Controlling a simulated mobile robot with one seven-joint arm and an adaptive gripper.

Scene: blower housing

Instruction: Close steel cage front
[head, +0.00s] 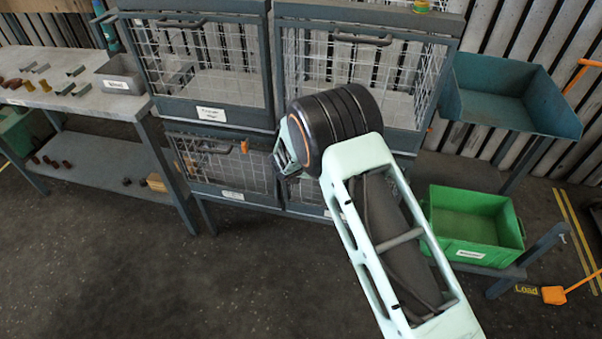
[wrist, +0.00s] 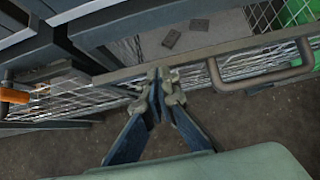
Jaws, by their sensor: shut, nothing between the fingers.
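The steel cage (head: 274,65) is a dark frame with wire-mesh fronts on two levels. In the wrist view a mesh front (wrist: 100,82) has a top rail with a bar handle (wrist: 261,77) on its right part. This front appears tilted outward, with a gap between its rail and the cage frame (wrist: 130,15). It seems to be the lower right front (head: 303,195), mostly hidden behind my arm in the head view. My gripper (wrist: 160,88) is shut and empty, its tips at the rail, left of the handle. I cannot tell whether they touch it.
The lower left front (head: 220,165) has an orange latch (head: 244,146). Two dark plates (wrist: 172,39) lie inside the cage. A green bin (head: 470,225) and a blue-grey bin (head: 510,95) stand at right, a workbench (head: 75,95) at left. The floor in front is clear.

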